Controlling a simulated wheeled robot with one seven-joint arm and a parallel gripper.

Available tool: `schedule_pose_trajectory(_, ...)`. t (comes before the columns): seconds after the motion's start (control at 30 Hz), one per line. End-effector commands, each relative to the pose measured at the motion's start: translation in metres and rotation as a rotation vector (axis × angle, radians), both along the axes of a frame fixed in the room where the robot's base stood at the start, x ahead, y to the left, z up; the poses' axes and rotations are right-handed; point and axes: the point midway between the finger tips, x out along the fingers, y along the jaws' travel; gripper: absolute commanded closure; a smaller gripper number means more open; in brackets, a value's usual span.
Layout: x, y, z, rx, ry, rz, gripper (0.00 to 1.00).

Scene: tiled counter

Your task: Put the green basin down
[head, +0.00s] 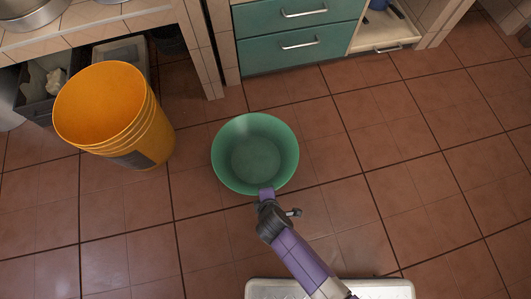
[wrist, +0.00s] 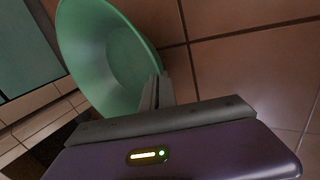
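The green basin (head: 255,158) is in the middle of the head view, upright or nearly so, with its empty inside showing. It is over the tiled floor; I cannot tell whether its base touches the tiles. My gripper (head: 266,194) is at the basin's near rim. In the wrist view, the basin (wrist: 112,60) fills the upper left, and my gripper's fingers (wrist: 157,88) are close together on its rim. The exact contact is small and partly hidden.
A stack of orange buckets (head: 118,115) stands left of the basin. Green drawers (head: 298,38) are behind it, and a tiled counter (head: 85,25) is at upper left. The tiled floor (head: 440,175) to the right is clear.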

Motion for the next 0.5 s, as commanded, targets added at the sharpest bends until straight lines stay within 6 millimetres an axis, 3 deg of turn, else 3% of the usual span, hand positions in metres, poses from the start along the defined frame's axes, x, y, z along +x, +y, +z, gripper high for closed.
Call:
schedule_pose_trajectory(0.03, 0.0004, 0.0002, -0.0133, -0.001, 0.000, 0.001, 1.00)
schedule_pose_trajectory(0.1, 0.0006, 0.0001, -0.0187, -0.001, -0.001, 0.000, 1.00)
schedule_pose_trajectory(0.43, 0.0004, 0.0000, -0.0190, 0.000, -0.001, 0.001, 1.00)
schedule_pose_trajectory(0.5, -0.0002, -0.0004, -0.0187, -0.002, 0.001, 0.000, 0.84)
